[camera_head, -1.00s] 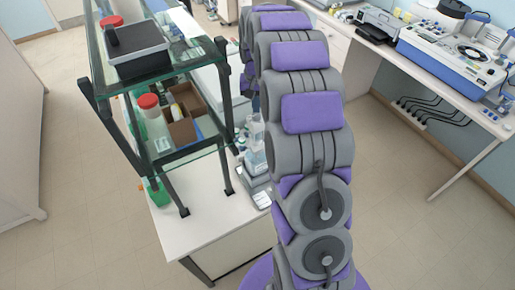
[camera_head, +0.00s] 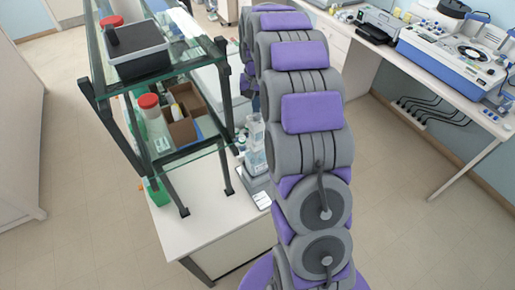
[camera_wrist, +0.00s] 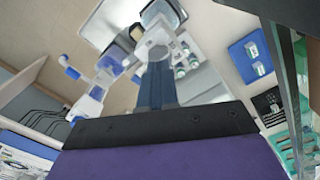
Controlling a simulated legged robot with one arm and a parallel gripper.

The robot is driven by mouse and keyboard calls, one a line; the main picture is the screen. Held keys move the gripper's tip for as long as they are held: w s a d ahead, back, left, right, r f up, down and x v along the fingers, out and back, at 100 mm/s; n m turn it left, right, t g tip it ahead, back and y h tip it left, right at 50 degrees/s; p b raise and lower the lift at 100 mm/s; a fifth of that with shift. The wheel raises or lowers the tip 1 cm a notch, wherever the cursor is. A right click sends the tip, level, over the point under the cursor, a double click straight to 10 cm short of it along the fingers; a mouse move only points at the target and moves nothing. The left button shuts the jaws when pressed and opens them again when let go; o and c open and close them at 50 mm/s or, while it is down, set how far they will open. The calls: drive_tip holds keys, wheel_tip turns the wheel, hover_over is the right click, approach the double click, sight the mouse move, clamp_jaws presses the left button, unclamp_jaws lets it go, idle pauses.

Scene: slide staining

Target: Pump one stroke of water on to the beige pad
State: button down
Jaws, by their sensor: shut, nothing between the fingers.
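My gripper (camera_wrist: 155,68) shows in the wrist view as dark blue fingers, shut together with nothing between them. Just past the fingertips, and overlapping them in the picture, is a white rounded part (camera_wrist: 157,42); I cannot tell whether they touch or whether it is a pump top. A white and blue bottle-like object (camera_wrist: 92,93) stands left of the fingers. In the head view my arm hides the gripper. A clear container (camera_head: 255,150) stands on the bench beside my arm. I cannot make out the beige pad in either view.
A glass shelf rack (camera_head: 160,157) stands on the white bench (camera_head: 200,225), left of my arm. A cardboard box (camera_head: 183,132) and a red-capped bottle (camera_head: 150,115) are on it. In the wrist view, a blue tray (camera_wrist: 240,65) lies right of the fingers, and glass edges run at far right.

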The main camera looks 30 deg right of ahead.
drive_tip(key=shift+f, duration=0.15)
idle(0.3)
drive_tip(key=shift+f+b, duration=0.4)
drive_tip(key=shift+f, duration=0.8)
idle(0.3)
drive_tip(key=shift+r, duration=1.3)
drive_tip(key=shift+r+p, duration=0.8)
drive_tip(key=shift+r, duration=1.7)
drive_tip(key=shift+f, duration=0.1)
